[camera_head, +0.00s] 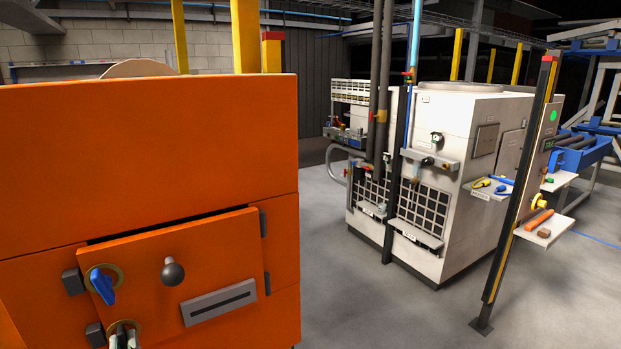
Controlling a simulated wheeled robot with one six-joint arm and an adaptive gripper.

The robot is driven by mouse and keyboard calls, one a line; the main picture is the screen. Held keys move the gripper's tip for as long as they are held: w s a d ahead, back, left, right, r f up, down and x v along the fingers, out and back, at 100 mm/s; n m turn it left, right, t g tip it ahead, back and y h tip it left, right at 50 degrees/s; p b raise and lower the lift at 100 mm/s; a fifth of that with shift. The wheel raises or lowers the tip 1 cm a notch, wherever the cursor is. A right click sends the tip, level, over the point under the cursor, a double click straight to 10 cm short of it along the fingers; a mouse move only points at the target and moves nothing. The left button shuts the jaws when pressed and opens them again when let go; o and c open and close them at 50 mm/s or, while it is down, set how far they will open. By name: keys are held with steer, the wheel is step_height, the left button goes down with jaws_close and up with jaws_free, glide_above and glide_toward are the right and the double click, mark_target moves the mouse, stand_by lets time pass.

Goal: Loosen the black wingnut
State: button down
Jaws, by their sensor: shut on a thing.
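An orange cabinet (150,150) fills the left side, with an orange door panel (215,250) on its front. A blue wingnut (103,286) sits on a brass-coloured round plate at the panel's left edge. Below it, at the bottom edge of the picture, the tips of my gripper (123,338) are at a second brass-coloured plate. My gripper is shut on a dark thing there, which appears to be the black wingnut. The fingers and the picture edge hide most of it, so its angle cannot be told.
A dark gap runs along the panel's top edge. To the right are open grey floor (370,310), a white machine (465,130) and a dark post (520,190) with small shelves.

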steer(key=c, duration=1.2)
jaws_free()
steer(key=shift+v, duration=1.35)
steer(key=shift+m, duration=0.8)
steer(key=shift+w, duration=0.15)
